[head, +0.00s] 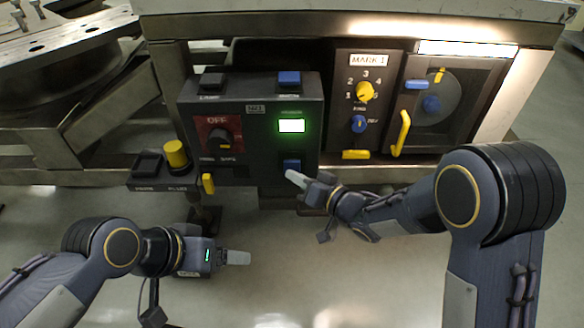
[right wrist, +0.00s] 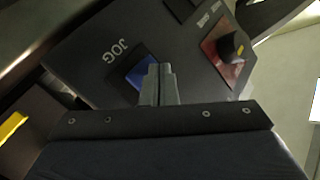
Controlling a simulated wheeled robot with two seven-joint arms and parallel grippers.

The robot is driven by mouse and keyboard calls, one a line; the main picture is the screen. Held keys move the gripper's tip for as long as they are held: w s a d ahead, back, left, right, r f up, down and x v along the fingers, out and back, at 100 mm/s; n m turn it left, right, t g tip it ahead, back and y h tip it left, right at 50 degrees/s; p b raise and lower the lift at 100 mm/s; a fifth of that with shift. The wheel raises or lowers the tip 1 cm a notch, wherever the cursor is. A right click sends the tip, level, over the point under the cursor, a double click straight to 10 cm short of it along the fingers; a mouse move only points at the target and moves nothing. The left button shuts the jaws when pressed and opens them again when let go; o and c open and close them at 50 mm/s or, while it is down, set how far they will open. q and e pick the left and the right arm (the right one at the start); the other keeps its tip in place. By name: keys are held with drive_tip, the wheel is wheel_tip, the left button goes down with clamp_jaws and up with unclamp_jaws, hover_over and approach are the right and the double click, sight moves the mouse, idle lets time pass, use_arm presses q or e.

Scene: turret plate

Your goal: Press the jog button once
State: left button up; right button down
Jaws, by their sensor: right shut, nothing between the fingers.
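The jog button (head: 291,164) is a blue square on the dark control box (head: 262,165), below the lit green screen in the head view. In the right wrist view the blue button (right wrist: 138,74) sits beside the label JOG (right wrist: 116,51). My right gripper (head: 294,177) is shut and empty, its fingertips at the button's lower edge in the head view. In the right wrist view the fingertips (right wrist: 159,70) overlap part of the button; I cannot tell whether they touch it. My left gripper (head: 238,257) hangs low, clear of the box; its jaw state is unclear.
The box also carries a red OFF panel with a black knob (head: 221,138), a green screen (head: 291,126) and another blue button (head: 289,78). A yellow button (head: 176,153) stands at left. A panel with knobs (head: 362,105) is at right. Open floor lies below.

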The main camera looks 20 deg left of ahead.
drive_tip(key=shift+w+a, duration=0.2)
drive_tip(key=shift+w, duration=0.4)
idle(0.8)
idle(0.3)
drive_tip(key=shift+s+d, duration=0.2)
drive_tip(key=shift+s, duration=0.3)
drive_tip(key=shift+s+d, duration=0.15)
drive_tip(key=shift+s, duration=0.35)
drive_tip(key=s, duration=0.2)
drive_tip(key=s+d+b, duration=0.1)
drive_tip(key=s, duration=0.1)
drive_tip(key=shift+s+d, duration=0.15)
drive_tip(key=shift+s, duration=0.25)
idle(0.3)
